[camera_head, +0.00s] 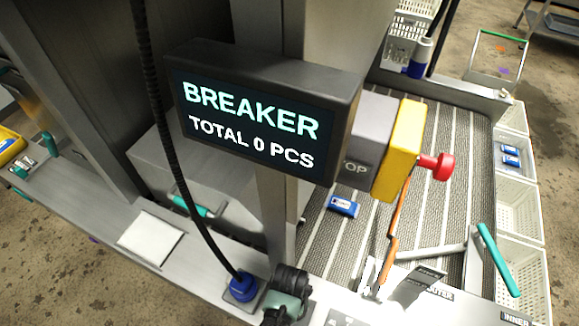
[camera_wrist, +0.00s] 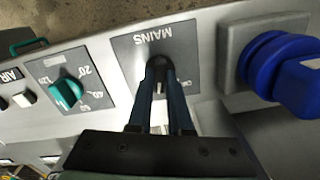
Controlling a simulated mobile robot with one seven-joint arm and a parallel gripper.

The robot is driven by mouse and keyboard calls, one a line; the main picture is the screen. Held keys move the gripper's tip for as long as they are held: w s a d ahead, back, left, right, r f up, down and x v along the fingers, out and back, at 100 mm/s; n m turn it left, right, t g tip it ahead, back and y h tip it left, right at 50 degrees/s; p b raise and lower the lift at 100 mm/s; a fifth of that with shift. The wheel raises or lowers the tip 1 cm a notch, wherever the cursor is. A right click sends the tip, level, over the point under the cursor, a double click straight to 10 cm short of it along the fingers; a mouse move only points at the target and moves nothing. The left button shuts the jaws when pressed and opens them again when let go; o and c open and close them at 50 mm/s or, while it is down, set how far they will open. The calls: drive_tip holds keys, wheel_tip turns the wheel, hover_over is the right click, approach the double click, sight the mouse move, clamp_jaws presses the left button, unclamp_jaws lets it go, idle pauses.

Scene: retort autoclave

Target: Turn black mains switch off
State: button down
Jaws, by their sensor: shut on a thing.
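The black mains switch (camera_wrist: 159,66) sits on a dark grey plate marked MAINS (camera_wrist: 128,50), which appears upside down in the wrist view. My gripper (camera_wrist: 160,100) has its two dark fingers closed on the switch, and their tips hide most of the knob. Whether the switch points to on or off cannot be read. In the head view my gripper (camera_head: 284,300) is at the bottom edge over the panel, and the switch is hidden there.
A large blue plug (camera_wrist: 275,65) with a cable stands close beside the switch; it also shows in the head view (camera_head: 242,287). On the other side is a teal dial (camera_wrist: 66,93). A BREAKER display (camera_head: 255,120) and red stop button (camera_head: 440,167) stand above the panel.

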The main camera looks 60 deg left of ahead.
drive_tip(key=n+p, duration=0.2)
drive_tip(key=n, duration=0.4)
drive_tip(key=shift+r+n, duration=0.1)
drive_tip(key=shift+n, duration=0.2)
drive_tip(key=n+p, duration=0.1)
drive_tip(key=n, duration=0.4)
drive_tip(key=shift+n, duration=0.4)
drive_tip(key=c, duration=0.8)
unclamp_jaws()
drive_tip(key=shift+c, duration=0.2)
wheel_tip(320, 180, up, 13)
